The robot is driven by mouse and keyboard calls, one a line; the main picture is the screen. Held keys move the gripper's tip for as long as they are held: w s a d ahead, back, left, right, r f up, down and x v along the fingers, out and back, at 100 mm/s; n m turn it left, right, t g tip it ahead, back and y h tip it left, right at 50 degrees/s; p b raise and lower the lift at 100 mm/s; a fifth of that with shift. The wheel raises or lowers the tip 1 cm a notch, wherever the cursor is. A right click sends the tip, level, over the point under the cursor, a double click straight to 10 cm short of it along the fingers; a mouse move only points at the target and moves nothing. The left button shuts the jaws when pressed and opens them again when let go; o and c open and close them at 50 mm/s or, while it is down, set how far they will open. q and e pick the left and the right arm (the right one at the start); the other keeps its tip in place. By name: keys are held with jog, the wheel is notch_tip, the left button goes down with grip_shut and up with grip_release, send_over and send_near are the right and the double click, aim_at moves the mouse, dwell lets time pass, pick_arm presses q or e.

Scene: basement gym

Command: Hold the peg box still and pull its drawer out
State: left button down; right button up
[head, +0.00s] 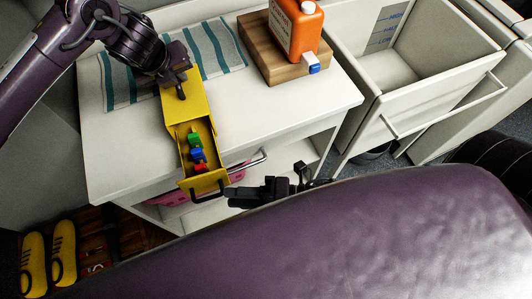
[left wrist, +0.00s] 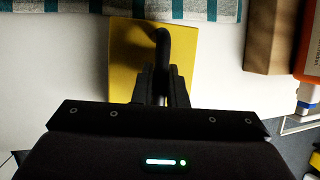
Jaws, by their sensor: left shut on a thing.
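The yellow peg box (head: 196,100) stands on the white cabinet top. Its drawer (head: 186,162) is slid out toward me, past the front edge of the top, and shows green, blue and red pegs (head: 197,152) inside. A black pull handle (head: 207,194) is on the drawer's front. My left gripper (head: 180,84) is shut on the box's top handle (left wrist: 161,45), a dark arch that also shows in the left wrist view. My right gripper (head: 232,197) is right beside the drawer's pull handle; its finger gap and any contact are unclear.
A striped towel (head: 216,52) lies under the left arm. A wooden block (head: 262,50) with an orange bottle (head: 295,30) stands at the back right. A metal bar handle (head: 250,163) projects from the cabinet front near the drawer. An open white bin (head: 430,85) is at the right.

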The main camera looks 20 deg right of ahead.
jog(key=v, duration=0.6)
pick_arm(q)
jog(key=c, duration=1.4)
grip_release()
pick_arm(e)
jog(key=shift+a, duration=0.1)
